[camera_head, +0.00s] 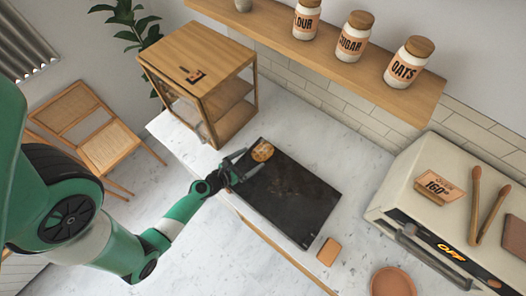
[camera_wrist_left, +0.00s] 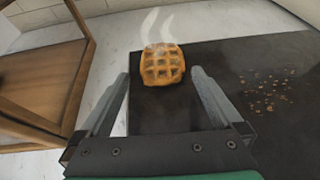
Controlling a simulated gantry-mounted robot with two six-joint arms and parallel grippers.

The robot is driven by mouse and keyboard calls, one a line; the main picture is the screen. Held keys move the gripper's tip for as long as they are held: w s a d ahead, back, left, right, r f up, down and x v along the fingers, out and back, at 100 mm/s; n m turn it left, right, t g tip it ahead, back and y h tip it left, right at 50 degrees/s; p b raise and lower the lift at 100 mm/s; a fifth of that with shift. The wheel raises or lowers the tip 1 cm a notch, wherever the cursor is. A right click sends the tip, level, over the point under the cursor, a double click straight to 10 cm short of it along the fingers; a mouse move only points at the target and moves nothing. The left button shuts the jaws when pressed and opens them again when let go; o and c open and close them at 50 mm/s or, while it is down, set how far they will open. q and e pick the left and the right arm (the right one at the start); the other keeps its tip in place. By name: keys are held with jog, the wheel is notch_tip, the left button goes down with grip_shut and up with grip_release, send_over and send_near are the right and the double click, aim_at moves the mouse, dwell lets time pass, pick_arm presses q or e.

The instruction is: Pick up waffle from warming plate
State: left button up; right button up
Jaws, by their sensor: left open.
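The waffle (camera_head: 263,151) is golden brown and lies on the black warming plate (camera_head: 290,199), near its far left corner. In the left wrist view the waffle (camera_wrist_left: 162,65) is steaming and sits ahead of the fingertips, in line with the gap between them. The dark plate (camera_wrist_left: 255,60) spreads to the right there, with crumbs on it. My left gripper (camera_head: 240,163) is open and empty at the plate's left edge, with its fingers pointing toward the waffle. The fingers (camera_wrist_left: 160,82) also show in the left wrist view, one on each side of the gap. My right gripper is not in view.
A wooden display case (camera_head: 205,75) stands just left of the plate, close to my gripper. A toaster oven (camera_head: 440,200) stands at the right, with tongs (camera_head: 481,205) on top. A small wooden block (camera_head: 329,251) lies near the counter's front edge. A shelf with jars hangs above.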

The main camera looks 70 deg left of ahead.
aim_at(263, 151)
pick_arm(q)
jog(key=shift+w+a, duration=0.1)
jog(key=shift+w, duration=0.2)
jog(key=x, duration=0.4)
jog(key=shift+w, duration=0.45)
jog(key=shift+r, duration=0.1)
jog(key=c, duration=1.2)
jog(key=shift+r+p, duration=0.5)
jog(key=shift+r, duration=0.05)
jog(key=r+p, duration=0.4)
jog(key=shift+s+d+r, duration=0.15)
jog(key=shift+s+d, duration=0.25)
jog(key=s+d+r+p, duration=0.2)
jog(key=s+d, duration=0.1)
jog(key=s+d+r+p, duration=0.2)
jog(key=d+r+p, duration=0.1)
jog(key=s+d+r+p, duration=0.2)
jog(key=s+d+p, duration=0.1)
jog(key=shift+s+d+r, duration=0.3)
jog(key=shift+d, duration=0.05)
